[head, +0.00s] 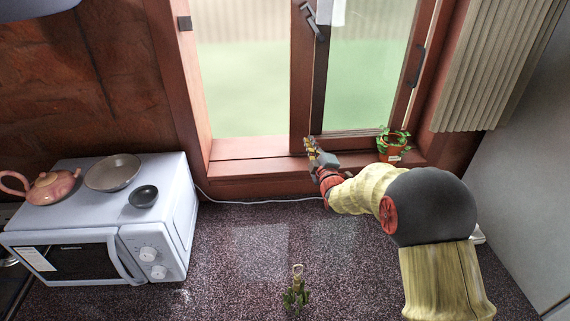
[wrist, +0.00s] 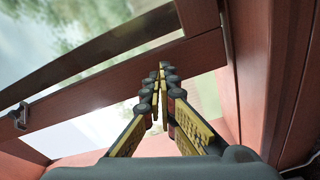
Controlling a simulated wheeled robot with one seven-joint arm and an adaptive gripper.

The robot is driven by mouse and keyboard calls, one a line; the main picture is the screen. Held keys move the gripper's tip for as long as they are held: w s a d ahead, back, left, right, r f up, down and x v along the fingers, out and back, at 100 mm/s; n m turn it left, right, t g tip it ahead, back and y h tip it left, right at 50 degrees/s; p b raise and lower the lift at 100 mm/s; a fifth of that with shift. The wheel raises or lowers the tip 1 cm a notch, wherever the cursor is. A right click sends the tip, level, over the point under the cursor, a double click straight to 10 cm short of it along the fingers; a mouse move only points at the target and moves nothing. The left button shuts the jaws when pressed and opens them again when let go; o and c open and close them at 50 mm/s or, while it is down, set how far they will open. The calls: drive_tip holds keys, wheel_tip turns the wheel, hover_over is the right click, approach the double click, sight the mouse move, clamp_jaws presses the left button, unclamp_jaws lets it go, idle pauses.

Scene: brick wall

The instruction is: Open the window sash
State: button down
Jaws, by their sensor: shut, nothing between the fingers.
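The window has a reddish-brown wooden frame (head: 178,90). Its glazed sash (head: 368,134) is in the right half, with a dark handle (head: 314,24) high on the upright to its left. My gripper (head: 308,141) is low by the foot of that upright, just above the sill. In the wrist view my gripper (wrist: 163,68) is shut and empty, its fingertips together in front of a brown bar (wrist: 110,82). A bright strip shows between this bar and a dark edge. I cannot tell whether the fingertips touch the bar. A handle or latch (wrist: 19,116) shows at the left.
A potted plant (head: 393,144) stands on the sill right of my gripper. A white microwave (head: 165,190) carrying a pink teapot (head: 52,186) and two bowls stands at the left. A beige curtain (head: 497,65) hangs at the right. A small plant-like object (head: 296,296) is on the dark counter (head: 230,215).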

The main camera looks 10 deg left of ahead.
sight(293, 147)
drive_tip(key=s+a+f+n+g+y+b, duration=0.25)
drive_tip(key=s+a+f+n+b, duration=0.2)
drive_tip(key=a+f+n, duration=0.3)
drive_tip(key=shift+m+y, duration=0.45)
drive_tip(key=x, duration=0.7)
drive_tip(key=f+b+x, duration=0.1)
drive_tip(key=x, duration=0.2)
drive_tip(key=shift+a, duration=0.4)
drive_tip(key=d, duration=0.1)
drive_tip(key=w+d, duration=0.1)
drive_tip(key=d, duration=0.1)
drive_tip(key=shift+d+r, duration=0.15)
drive_tip(key=shift+d, duration=0.3)
drive_tip(key=d, duration=0.1)
drive_tip(key=w+d+b, duration=0.1)
drive_tip(key=d, duration=0.2)
drive_tip(key=shift+w+d, duration=0.15)
drive_tip(key=shift+w, duration=0.1)
drive_tip(key=shift+b, duration=0.4)
